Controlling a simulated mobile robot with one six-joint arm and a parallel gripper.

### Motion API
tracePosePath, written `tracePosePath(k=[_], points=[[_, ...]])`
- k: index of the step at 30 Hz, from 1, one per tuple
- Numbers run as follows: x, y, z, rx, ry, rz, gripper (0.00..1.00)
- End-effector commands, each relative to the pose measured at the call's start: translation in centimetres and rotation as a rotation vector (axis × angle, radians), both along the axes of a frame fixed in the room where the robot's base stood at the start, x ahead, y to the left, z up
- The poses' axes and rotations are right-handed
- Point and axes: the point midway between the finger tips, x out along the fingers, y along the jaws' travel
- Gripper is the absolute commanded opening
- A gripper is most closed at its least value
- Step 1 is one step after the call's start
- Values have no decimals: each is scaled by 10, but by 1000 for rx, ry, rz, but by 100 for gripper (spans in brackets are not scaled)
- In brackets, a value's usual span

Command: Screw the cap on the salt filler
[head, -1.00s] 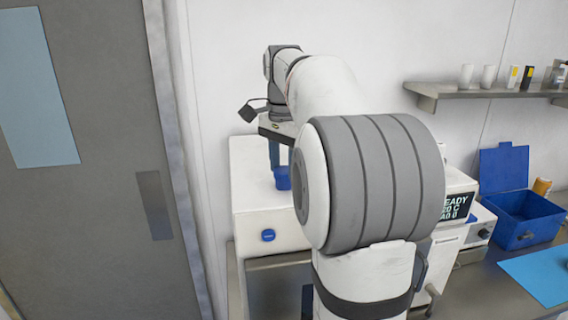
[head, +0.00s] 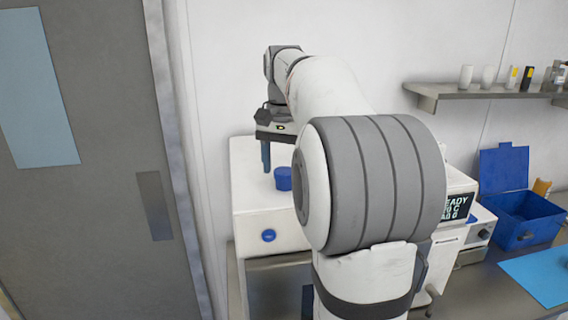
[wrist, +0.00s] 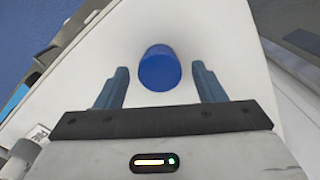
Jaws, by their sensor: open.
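The blue round cap (head: 283,178) sits upright on the white machine's top (head: 250,195). Whether it is seated on the filler opening or how tightly cannot be seen, as the cap covers what is under it. My gripper (head: 268,168) points down at the cap, with a finger showing just left of it. In the wrist view, the cap (wrist: 159,68) appears between the tips of my open gripper (wrist: 160,72), with a gap on each side and no finger touching it.
A blue round knob (head: 268,235) is on the machine's front. A display (head: 455,207) is on its right. An open blue box (head: 520,220) and a light-blue mat (head: 540,275) lie on the right counter. A wall shelf (head: 480,90) holds small items. A grey door (head: 100,120) stands left.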

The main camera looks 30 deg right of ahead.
Motion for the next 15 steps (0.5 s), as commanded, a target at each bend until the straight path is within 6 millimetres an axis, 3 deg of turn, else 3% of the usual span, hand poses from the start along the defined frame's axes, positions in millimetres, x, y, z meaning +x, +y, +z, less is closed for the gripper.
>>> tracePosePath(k=[5, 15], points=[[0, 0, 0, 0, 0, 149, 63], [0, 0, 0, 0, 0, 181, 63]])
